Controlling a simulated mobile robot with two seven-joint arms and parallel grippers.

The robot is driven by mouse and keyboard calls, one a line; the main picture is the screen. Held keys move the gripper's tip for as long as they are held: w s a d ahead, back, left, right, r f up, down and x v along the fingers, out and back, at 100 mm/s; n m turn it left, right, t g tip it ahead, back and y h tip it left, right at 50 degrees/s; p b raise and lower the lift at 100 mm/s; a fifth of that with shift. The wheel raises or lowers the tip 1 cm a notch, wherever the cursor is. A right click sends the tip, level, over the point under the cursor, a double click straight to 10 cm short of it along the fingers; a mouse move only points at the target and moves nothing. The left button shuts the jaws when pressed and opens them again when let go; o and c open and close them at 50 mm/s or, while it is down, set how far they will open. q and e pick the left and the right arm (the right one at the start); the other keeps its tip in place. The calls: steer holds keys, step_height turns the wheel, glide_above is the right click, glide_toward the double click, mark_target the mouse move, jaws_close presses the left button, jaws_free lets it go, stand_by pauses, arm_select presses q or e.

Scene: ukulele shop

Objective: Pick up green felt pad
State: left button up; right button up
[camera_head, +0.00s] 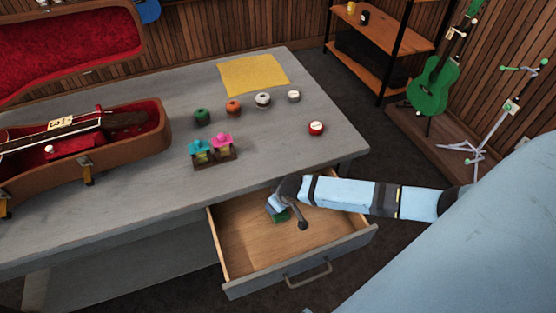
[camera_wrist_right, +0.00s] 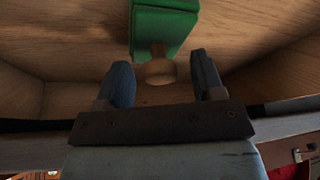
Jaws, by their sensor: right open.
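The green felt pad (camera_head: 282,216) lies in the open drawer (camera_head: 246,257), partly hidden by my right arm in the head view. In the right wrist view the green pad (camera_wrist_right: 165,28) looks like a block with a round tan knob (camera_wrist_right: 159,70) at its near end. My right gripper (camera_head: 275,208) is down inside the drawer at the pad. In the wrist view its two fingers (camera_wrist_right: 163,68) are apart, with the knob between or just beyond their tips; contact cannot be told. My left gripper is not in view.
The drawer walls surround my right gripper, with bare wood floor to its right. On the grey table (camera_head: 120,225) above are an open instrument case (camera_head: 150,150), a small holder (camera_head: 214,160), several small round pieces and a yellow cloth (camera_head: 253,75). A green ukulele (camera_head: 430,88) stands at right.

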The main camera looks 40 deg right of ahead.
steer(key=shift+w+f, duration=0.15)
steer(key=shift+f, duration=0.1)
steer(key=c, duration=1)
steer(key=shift+r, duration=0.1)
steer(key=shift+r, duration=0.55)
step_height(320, 180, up, 6)
steer(key=shift+f, duration=0.25)
steer(key=s+a, duration=0.3)
steer(key=a, duration=0.5)
steer(key=s+a, duration=0.4)
steer(key=a, duration=0.4)
steer(key=shift+a+b, duration=0.35)
steer(key=shift+b, duration=0.1)
steer(key=shift+r, duration=0.1)
